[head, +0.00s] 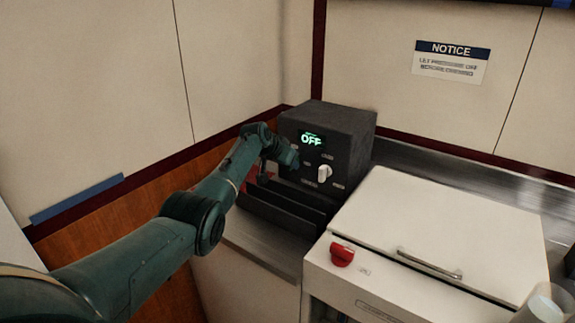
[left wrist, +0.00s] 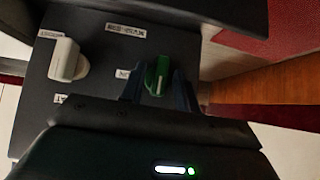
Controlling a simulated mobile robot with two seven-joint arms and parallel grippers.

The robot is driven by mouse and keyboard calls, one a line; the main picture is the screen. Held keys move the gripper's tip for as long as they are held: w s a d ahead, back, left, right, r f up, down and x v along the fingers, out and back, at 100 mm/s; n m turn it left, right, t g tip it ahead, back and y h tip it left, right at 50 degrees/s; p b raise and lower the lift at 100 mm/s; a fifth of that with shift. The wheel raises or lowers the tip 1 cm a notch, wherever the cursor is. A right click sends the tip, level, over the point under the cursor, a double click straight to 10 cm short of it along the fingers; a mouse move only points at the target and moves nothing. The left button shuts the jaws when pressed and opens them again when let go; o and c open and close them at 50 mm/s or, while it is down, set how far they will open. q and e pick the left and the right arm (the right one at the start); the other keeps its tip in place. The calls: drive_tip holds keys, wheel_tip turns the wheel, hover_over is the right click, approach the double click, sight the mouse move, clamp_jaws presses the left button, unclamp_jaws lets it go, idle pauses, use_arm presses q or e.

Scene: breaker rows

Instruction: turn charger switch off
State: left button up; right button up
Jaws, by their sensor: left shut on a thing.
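The charger is a dark box (head: 348,122) in the back corner; its green display (head: 311,140) reads OFF. A white knob (head: 324,173) is on its front panel and also shows in the left wrist view (left wrist: 66,60). A green knob (left wrist: 157,72) with a pale stripe sits beside it on the same panel; in the head view it is hidden behind my left gripper (head: 289,158). In the left wrist view the fingers of this gripper (left wrist: 158,92) are on both sides of the green knob, shut on it. The panel labels are too blurred to read. My right gripper is not in view.
A white lidded unit (head: 455,215) with a metal handle (head: 428,263) and a red knob (head: 342,255) stands at the right front. A clear cup (head: 543,305) is at the lower right corner. Walls close in behind and left of the charger.

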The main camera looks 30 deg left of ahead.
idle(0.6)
use_arm(q)
drive_tip(key=o, duration=0.6)
drive_tip(key=p+v, duration=0.1)
drive_tip(key=v, duration=1.2)
drive_tip(key=shift+a, duration=0.25)
